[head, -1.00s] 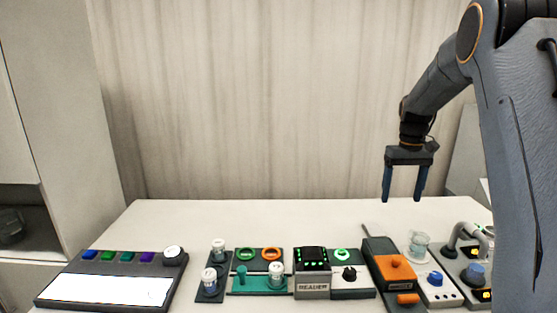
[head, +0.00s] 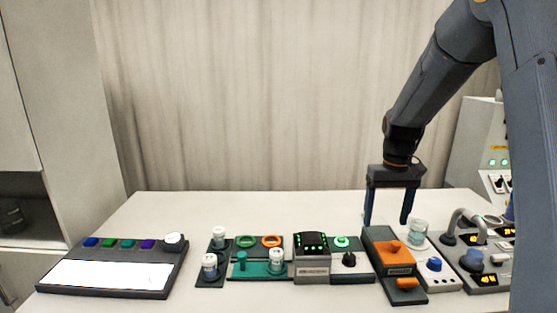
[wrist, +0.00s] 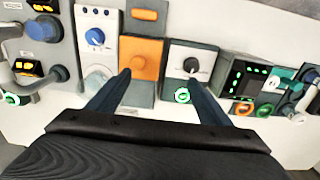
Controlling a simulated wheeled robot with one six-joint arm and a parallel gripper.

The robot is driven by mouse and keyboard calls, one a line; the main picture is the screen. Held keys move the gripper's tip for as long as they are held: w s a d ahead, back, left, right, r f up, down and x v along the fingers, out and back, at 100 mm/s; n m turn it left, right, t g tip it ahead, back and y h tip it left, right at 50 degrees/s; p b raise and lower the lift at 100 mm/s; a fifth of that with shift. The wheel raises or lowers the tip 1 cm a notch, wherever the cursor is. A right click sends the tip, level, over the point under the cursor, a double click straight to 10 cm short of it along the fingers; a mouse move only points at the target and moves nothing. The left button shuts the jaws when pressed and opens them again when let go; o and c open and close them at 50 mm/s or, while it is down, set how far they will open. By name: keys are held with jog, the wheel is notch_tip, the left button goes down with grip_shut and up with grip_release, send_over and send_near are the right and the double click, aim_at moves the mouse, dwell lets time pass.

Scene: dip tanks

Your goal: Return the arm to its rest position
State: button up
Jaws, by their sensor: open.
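My gripper (head: 387,222) points down at the right side of the table in the head view, behind the orange-topped device (head: 393,252). Its two dark blue fingers are apart with nothing between them. In the wrist view my gripper (wrist: 160,82) shows its fingers spread, with the orange-topped device (wrist: 141,58) beyond them. A white dial box with a green ring (wrist: 194,62) lies to the right there. My arm comes down from the upper right of the head view.
A glass beaker (head: 418,231) stands close right of the fingers. A reader box (head: 312,265), vials on a teal rack (head: 245,270) and a panel with a white screen (head: 110,275) line the table front. A control cabinet (head: 483,150) stands at the right. The table's back left is clear.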

jog(key=s+a+f+b, duration=0.2)
jog(key=s+a+f, duration=0.1)
jog(key=s, duration=0.4)
jog(key=s+a+f+b, duration=0.2)
jog(key=s+f, duration=0.3)
jog(key=s, duration=0.3)
jog(key=s+a+f+b, duration=0.2)
jog(key=s+a+f, duration=0.2)
jog(key=s, duration=0.3)
jog(key=shift+s+a+f, duration=0.2)
jog(key=shift+a+f, duration=0.05)
jog(key=shift+a, duration=0.3)
